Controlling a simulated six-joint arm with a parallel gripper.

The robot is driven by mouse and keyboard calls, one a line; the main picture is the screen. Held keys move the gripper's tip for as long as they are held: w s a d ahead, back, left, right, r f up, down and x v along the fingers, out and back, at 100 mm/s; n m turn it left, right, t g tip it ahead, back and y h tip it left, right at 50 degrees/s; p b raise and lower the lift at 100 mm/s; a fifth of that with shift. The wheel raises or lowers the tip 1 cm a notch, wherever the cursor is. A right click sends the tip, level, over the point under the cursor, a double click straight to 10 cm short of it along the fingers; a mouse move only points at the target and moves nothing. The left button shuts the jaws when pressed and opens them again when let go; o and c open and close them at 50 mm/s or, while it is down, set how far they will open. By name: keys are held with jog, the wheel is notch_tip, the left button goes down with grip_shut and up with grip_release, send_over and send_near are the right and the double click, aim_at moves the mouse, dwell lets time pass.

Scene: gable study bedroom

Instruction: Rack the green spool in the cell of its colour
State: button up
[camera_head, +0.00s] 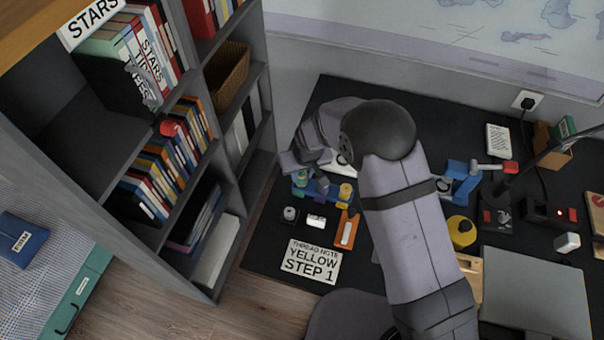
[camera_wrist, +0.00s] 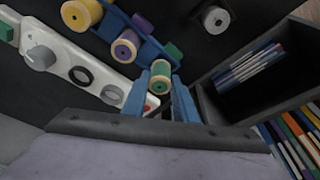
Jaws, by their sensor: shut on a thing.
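The green spool (camera_wrist: 159,85), with pale wooden ends, is between the blue fingertips of my gripper (camera_wrist: 163,93), which is shut on it. In the head view the green spool (camera_head: 300,178) shows small at the left end of the blue rack (camera_head: 333,200), and my arm partly hides the gripper. In the wrist view the rack (camera_wrist: 152,42) bears a purple spool (camera_wrist: 125,48) and a yellow spool (camera_wrist: 80,14). A green patch (camera_wrist: 174,50) marks the rack's end near the held spool. I cannot tell whether the held spool touches the rack.
A grey shelf unit (camera_head: 232,190) with books stands close left of the rack. A grey-white spool (camera_head: 290,213) and a card reading "THREAD NOTE YELLOW STEP 1" (camera_head: 312,262) lie on the dark desk. A white panel with knobs (camera_wrist: 75,65) lies beside the rack.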

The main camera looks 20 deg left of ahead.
jog(key=shift+f, duration=0.7)
jog(key=shift+f, duration=0.1)
jog(key=shift+f, duration=0.15)
jog(key=o, duration=1.1)
jog(key=shift+c, duration=0.2)
jog(key=shift+v, duration=0.8)
jog(key=b+v, duration=0.2)
jog(key=v, duration=0.9)
jog(key=shift+a, duration=0.1)
